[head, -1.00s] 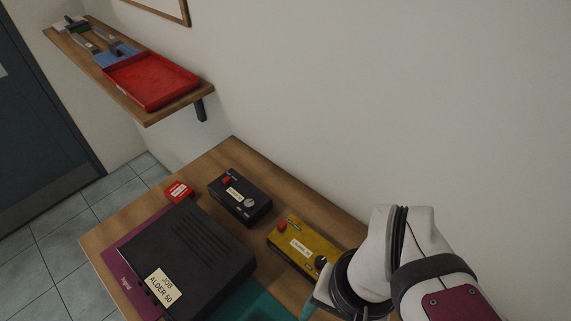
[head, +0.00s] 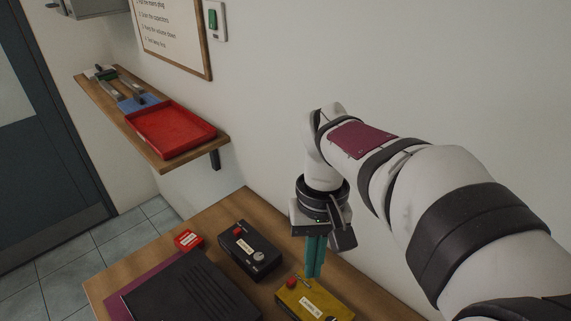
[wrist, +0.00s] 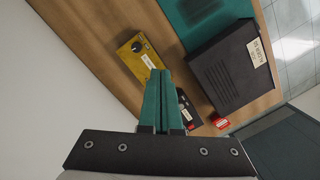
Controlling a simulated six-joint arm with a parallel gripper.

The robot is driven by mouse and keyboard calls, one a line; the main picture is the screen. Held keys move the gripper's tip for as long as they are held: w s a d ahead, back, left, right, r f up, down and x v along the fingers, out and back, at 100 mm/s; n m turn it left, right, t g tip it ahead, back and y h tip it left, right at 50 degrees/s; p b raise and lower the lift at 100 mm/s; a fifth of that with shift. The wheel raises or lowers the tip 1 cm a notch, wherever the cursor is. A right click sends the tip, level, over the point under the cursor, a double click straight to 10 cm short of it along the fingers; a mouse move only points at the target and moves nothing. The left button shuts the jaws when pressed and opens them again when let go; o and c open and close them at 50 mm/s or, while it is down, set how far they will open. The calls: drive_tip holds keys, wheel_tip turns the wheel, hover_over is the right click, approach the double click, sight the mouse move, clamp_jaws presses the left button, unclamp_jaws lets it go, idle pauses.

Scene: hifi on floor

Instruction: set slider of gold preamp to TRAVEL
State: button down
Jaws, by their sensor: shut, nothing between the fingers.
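The gold preamp (head: 318,301) lies on the wooden table in the head view, with a red knob or button at its left end and a white label on top. In the wrist view the gold preamp (wrist: 140,59) shows a dark round knob near its upper end, and the gripper fingers cover part of it. Its slider cannot be made out clearly. My gripper (head: 314,275) points down with its teal fingers shut and empty. It appears just above the gold preamp's far left end in the head view. The fingers (wrist: 163,73) also show in the wrist view.
A black box with a red button (head: 250,250) stands left of the gold preamp. A large black hi-fi unit (head: 190,292) sits in front, near a small red labelled block (head: 188,239). A wall shelf (head: 163,160) holds a red tray (head: 172,132). A teal mat (wrist: 195,20) lies on the table.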

sight(292, 282)
drive_tip(key=w+a+f+n+h, duration=0.1)
drive_tip(key=w+a+f+n, duration=0.3)
drive_tip(key=w, duration=0.4)
drive_tip(key=w+a+f+n+h, duration=0.1)
drive_tip(key=w+a+f+n, duration=0.3)
drive_tip(key=w+f, duration=0.3)
drive_tip(key=shift+w+a+g, duration=0.3)
drive_tip(key=shift+w+a, duration=0.5)
drive_tip(key=shift+f, duration=0.1)
drive_tip(key=x, duration=1)
drive_tip(key=shift+s+d+f, duration=0.1)
drive_tip(key=shift+s+d, duration=1.35)
drive_tip(key=shift+d, duration=0.05)
